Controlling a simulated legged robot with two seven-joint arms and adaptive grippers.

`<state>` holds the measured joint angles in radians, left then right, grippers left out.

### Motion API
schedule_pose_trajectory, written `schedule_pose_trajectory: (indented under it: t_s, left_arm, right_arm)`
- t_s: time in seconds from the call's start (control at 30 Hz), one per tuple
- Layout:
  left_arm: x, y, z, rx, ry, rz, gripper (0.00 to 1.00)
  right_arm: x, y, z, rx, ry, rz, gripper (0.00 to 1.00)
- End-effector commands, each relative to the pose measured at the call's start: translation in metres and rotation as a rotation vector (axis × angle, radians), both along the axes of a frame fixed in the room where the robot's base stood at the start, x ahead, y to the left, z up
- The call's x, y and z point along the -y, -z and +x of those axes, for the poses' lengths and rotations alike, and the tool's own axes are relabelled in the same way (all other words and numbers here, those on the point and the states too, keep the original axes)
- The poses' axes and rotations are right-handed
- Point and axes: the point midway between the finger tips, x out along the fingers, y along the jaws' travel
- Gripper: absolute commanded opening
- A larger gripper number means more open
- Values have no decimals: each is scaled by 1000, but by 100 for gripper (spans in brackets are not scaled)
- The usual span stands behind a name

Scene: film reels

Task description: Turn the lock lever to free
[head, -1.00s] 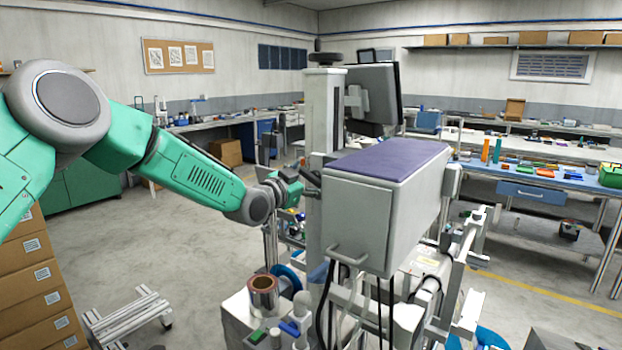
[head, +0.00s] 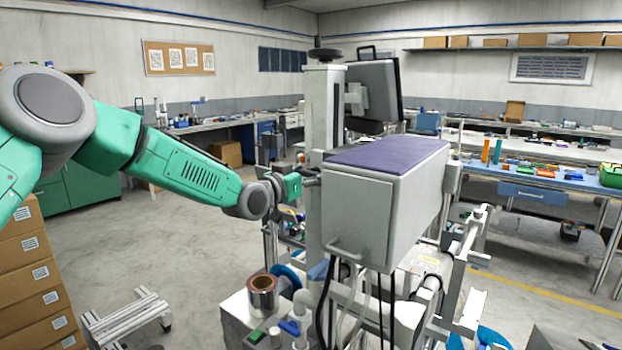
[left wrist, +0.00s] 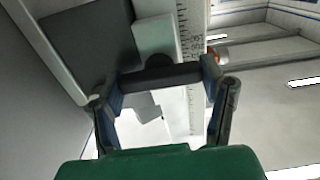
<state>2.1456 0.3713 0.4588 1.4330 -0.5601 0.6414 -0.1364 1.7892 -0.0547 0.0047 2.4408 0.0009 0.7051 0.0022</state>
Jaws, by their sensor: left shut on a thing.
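The lock lever (head: 313,181) is a short dark bar at the grey column, left of the grey box, in the head view. My left gripper (head: 294,186) reaches it from the left and is shut on it. In the left wrist view the dark lever (left wrist: 160,77) spans between the two fingertips of my left gripper (left wrist: 161,86). The lever's mount is mostly hidden behind the gripper and the box. My right gripper is in neither view.
The grey box (head: 358,218) with a purple top stands just right of the gripper. The column (head: 321,110) rises behind. A copper-coloured roll (head: 262,292) stands below the gripper. A ruler scale (left wrist: 190,100) shows beside the lever. Open floor lies to the left.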

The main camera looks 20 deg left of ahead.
Motion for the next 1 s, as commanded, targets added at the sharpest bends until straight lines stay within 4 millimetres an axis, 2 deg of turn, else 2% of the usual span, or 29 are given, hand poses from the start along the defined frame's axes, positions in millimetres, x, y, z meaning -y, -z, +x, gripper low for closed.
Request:
schedule_pose_trajectory:
  t_s: [0.13,0.17,0.2,0.23,0.67,0.77,1.0]
  left_arm:
    - [-1,-1,0,-1,-3,-5,36]
    - [-1,-1,0,-1,-3,-5,68]
    - [-1,-1,0,0,-3,-4,82]
    - [-1,-1,0,0,-3,-4,85]
    - [-1,-1,-3,1,0,-1,85]
    - [-4,-1,-12,-1,0,-2,85]
    - [-19,0,-45,-2,-2,-5,85]
  right_arm:
    - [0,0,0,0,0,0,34]
    - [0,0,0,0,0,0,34]
    - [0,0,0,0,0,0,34]
    - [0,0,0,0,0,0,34]
    - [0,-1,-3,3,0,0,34]
    - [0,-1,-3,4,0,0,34]
    - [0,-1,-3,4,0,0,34]
